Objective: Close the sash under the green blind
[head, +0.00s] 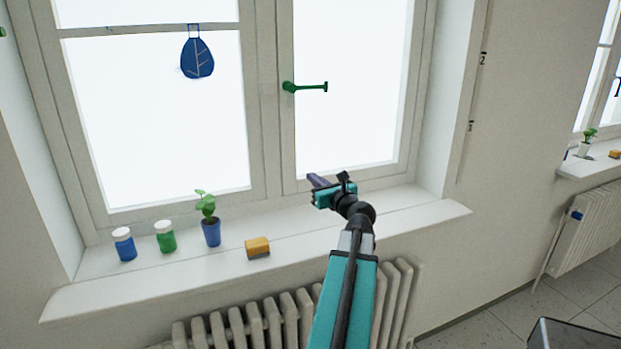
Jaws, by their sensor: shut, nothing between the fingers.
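The window's right-hand sash (290,130) has a white frame and a bright pane. It looks flush or nearly flush with the frame; I cannot tell whether it is fully shut. Its green handle (306,87) lies level, with the lever pointing right. No green blind shows in this view; the window's top is out of the picture. My gripper (316,181) is shut and empty, over the sill near the sash's bottom edge, below the handle. I cannot tell whether it touches the sash.
On the sill (130,290) stand a blue jar (124,245), a green jar (165,238), a plant in a blue pot (211,232) and a yellow sponge (257,248). A radiator (250,322) is below. The sill's right end is clear.

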